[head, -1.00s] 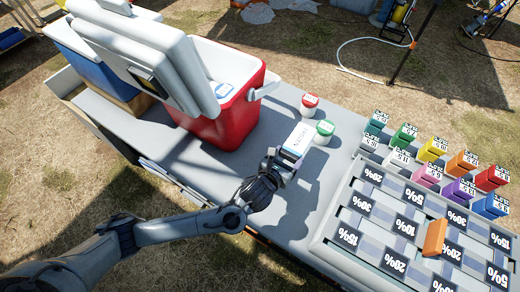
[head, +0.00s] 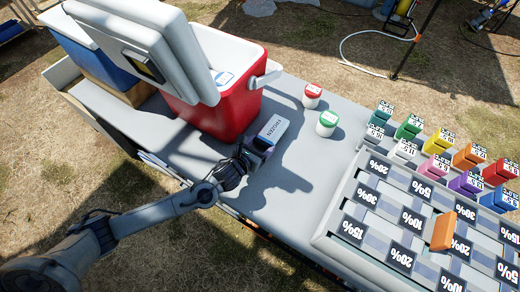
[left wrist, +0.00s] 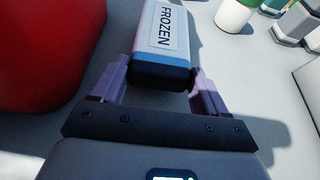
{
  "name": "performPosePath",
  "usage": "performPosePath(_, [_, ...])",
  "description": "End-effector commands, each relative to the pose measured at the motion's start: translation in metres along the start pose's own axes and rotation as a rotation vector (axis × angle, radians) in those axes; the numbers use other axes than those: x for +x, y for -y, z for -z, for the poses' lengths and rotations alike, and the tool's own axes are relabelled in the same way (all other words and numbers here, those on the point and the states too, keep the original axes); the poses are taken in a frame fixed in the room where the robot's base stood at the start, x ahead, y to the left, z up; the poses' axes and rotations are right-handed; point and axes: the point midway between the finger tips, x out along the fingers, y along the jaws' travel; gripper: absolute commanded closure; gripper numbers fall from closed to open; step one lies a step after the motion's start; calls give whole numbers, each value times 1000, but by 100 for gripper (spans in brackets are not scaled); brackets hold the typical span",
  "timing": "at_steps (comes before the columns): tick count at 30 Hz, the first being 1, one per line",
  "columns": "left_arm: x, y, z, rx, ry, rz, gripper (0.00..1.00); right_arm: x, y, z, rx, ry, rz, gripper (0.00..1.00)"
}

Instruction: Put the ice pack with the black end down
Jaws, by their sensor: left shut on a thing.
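The ice pack (head: 274,128) is a white block with a FROZEN label, a blue band and a black end. My left gripper (head: 260,145) is shut on it near the black end, over the grey table to the right of the red cooler. In the left wrist view the ice pack (left wrist: 164,38) extends away from me, its label up and its black end between the fingers, facing my palm. I cannot tell whether its underside touches the table. My right gripper is not in view.
The open red cooler (head: 222,112) stands close on the left, with a white-and-blue item inside. A red-lidded jar (head: 312,97) and a green-lidded jar (head: 326,124) stand to the right. A rack with percent labels (head: 345,205) and several coloured blocks is farther right. The table between is clear.

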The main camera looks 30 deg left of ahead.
Motion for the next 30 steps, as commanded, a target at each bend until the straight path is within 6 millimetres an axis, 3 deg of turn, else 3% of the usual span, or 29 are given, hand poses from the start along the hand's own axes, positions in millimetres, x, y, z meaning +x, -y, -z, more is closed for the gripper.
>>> performPosePath(4, [7,0,17,-1,2,-1,75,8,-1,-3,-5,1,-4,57])
performPosePath(17, [9,0,21,0,3,-1,75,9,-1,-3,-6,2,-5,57])
performPosePath(18, [9,0,21,1,0,-1,21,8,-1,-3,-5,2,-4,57])
performPosePath(22, [9,0,21,1,0,-1,1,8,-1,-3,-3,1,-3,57])
performPosePath(30, [8,0,21,1,0,-1,0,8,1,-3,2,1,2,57])
